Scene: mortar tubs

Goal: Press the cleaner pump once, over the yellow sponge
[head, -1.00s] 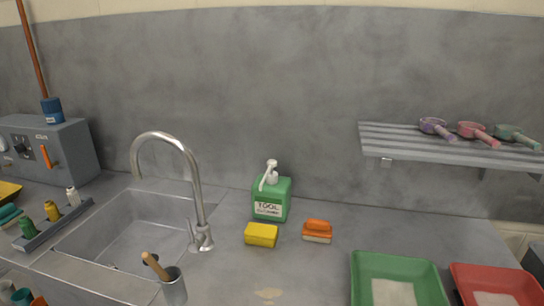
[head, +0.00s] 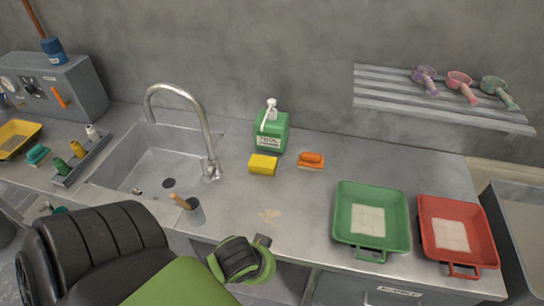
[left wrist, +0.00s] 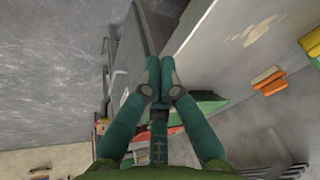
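The green cleaner bottle (head: 270,137) with its white pump head (head: 270,109) stands upright on the counter against the back wall, right of the tap. The yellow sponge (head: 263,164) lies flat in front of the bottle, apart from the nozzle. The sponge also shows at the right edge of the left wrist view (left wrist: 313,43). My left arm reaches in from the lower left of the head view, low and in front of the counter. In the left wrist view my left gripper (left wrist: 161,72) has its fingertips together with nothing visible between them. My right gripper is not in view.
An orange brush (head: 311,160) lies right of the sponge. Green (head: 343,222) and red (head: 428,235) trays are at right. The sink (head: 150,173) and tap (head: 206,130) are left. Counter before the sponge is clear.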

